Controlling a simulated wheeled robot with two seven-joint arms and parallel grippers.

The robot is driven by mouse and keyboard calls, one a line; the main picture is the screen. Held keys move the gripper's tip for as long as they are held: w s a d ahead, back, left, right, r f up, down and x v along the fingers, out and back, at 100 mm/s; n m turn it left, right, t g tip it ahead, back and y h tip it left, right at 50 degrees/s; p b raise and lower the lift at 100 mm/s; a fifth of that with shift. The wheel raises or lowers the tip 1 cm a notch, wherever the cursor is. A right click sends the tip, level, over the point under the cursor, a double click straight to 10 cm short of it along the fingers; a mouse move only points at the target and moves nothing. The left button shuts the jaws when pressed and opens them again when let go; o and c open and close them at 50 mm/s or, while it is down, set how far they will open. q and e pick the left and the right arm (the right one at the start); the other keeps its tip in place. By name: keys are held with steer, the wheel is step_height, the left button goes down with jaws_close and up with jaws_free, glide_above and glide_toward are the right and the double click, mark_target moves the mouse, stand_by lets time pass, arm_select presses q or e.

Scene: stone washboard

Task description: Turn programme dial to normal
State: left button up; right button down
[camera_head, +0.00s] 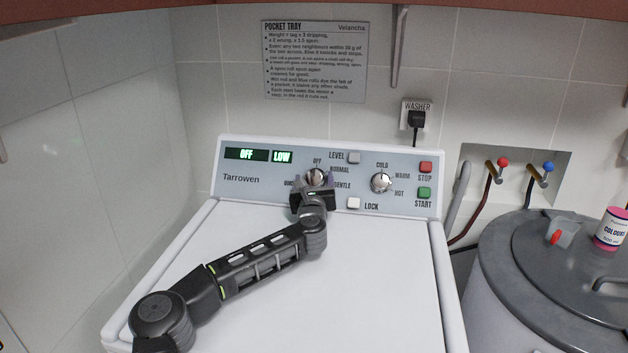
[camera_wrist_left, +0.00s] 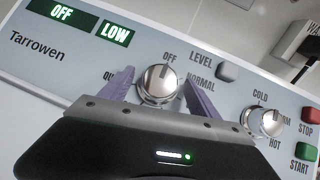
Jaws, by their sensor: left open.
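The programme dial (camera_head: 316,176) is a round silver knob on the washer's control panel, with OFF above it and NORMAL to its upper right. Its pointer mark appears near OFF, and the display (camera_head: 247,155) reads OFF and LOW. The dial also shows in the left wrist view (camera_wrist_left: 157,84). My left gripper (camera_head: 315,182) is at the dial, with its purple fingers (camera_wrist_left: 160,88) open on either side of it. I cannot tell whether the fingers touch the knob. The gripper partly hides the labels to the dial's lower left. My right gripper is not in view.
The temperature dial (camera_head: 381,182), LEVEL button (camera_head: 354,158), LOCK button (camera_head: 353,203), STOP button (camera_head: 426,167) and START button (camera_head: 424,193) lie to the right. A grey drum (camera_head: 535,260) with a pink-capped bottle (camera_head: 612,230) stands at the right. The washer's white top (camera_head: 375,270) is otherwise clear.

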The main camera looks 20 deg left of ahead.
arm_select(q)
steer(key=c, duration=1.4)
